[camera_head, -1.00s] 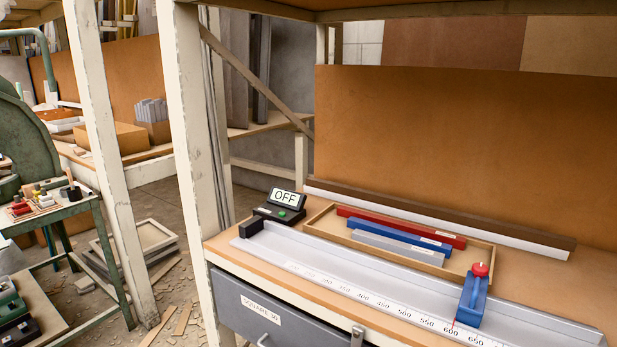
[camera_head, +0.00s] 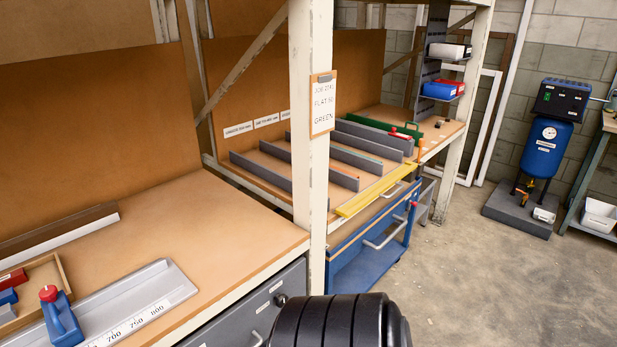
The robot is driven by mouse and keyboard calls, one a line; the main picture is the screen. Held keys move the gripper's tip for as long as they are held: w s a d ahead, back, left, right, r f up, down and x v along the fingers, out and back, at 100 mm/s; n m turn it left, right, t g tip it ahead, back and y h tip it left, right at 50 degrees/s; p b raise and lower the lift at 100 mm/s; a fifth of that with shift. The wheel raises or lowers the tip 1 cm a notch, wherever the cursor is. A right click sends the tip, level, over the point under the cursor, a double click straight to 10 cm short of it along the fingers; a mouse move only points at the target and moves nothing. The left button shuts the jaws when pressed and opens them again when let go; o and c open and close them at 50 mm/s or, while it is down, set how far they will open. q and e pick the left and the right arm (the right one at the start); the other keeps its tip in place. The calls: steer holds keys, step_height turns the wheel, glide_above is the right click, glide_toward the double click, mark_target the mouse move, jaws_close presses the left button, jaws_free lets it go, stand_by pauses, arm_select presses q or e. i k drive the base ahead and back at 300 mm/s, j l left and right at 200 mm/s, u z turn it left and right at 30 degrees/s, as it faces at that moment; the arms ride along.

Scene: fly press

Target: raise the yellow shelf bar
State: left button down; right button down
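The yellow shelf bar (camera_head: 378,190) runs along the front edge of the second bay's shelf, right of the white post. It lies low, at about the level of the shelf surface, in front of grey dividers (camera_head: 330,172). A black rounded part, likely of my own arm, shows at the bottom centre, well in front of the bar and apart from it. No gripper fingers show in the view, so neither gripper can be seen.
A white post (camera_head: 312,120) with a clipboard (camera_head: 323,103) stands between the bays. A blue cart (camera_head: 365,245) is under the bar. The near bench (camera_head: 200,220) holds a measuring rail (camera_head: 135,300) and blue stop (camera_head: 62,318). Open floor (camera_head: 470,285) lies right, before a blue compressor (camera_head: 545,140).

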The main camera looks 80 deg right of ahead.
mark_target(353, 204)
steer(key=z, duration=3.05)
steer(key=i+l+u, duration=0.25)
steer(key=i, duration=0.25)
steer(key=i+l+u, duration=0.25)
steer(key=i, duration=0.25)
steer(key=l, duration=0.1)
